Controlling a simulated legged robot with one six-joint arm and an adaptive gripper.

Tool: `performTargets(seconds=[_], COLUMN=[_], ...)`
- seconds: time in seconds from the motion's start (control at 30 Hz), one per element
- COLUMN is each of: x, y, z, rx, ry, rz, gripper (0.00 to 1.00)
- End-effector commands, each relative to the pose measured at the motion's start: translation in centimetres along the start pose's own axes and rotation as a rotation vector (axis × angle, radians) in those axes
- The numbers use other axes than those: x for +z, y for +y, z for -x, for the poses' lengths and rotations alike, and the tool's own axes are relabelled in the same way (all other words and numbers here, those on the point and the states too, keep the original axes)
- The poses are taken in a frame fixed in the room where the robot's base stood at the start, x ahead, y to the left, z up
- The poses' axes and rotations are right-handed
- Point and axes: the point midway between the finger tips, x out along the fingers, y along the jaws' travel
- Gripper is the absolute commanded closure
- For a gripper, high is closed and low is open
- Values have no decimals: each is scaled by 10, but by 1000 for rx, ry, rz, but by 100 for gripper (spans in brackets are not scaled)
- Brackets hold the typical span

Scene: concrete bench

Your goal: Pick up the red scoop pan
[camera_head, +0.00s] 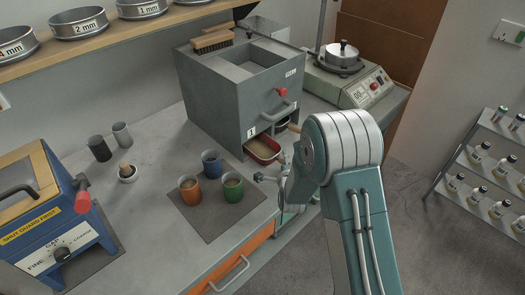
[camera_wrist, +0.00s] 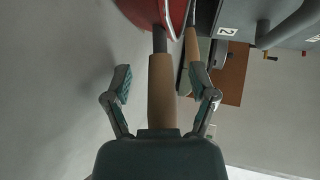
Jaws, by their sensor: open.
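The red scoop pan (camera_head: 262,151) sits in the lower opening marked 1 of the grey box, holding pale brown material. In the wrist view, the red pan (camera_wrist: 150,10) is cut off at the top edge, and its wooden handle (camera_wrist: 162,85) runs down towards my palm. My gripper (camera_wrist: 161,84) is open, with one finger on each side of this handle. Gaps show between the handle and both fingertips. In the head view my arm hides most of the gripper. A second wooden handle (camera_wrist: 192,50) is close to the right finger.
The grey box (camera_head: 240,95) stands on the bench with a red knob on its front. Orange (camera_head: 188,190), blue (camera_head: 211,163) and green (camera_head: 232,188) cups stand on a dark mat to the left. A blue machine (camera_head: 50,225) is at far left.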

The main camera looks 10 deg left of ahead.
Motion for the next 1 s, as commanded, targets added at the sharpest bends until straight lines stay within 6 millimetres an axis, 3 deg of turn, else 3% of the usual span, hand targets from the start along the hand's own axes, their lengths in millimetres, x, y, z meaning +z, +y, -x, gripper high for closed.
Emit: performTargets(seconds=[0.1,0.27,0.73,1.0], x=[0,1,1,0], y=[0,0,-1,-18], z=[0,0,-1,-6], rx=[0,0,2,-2], ry=[0,0,0,1], rz=[1,1,1,0], gripper=[26,98,100,100])
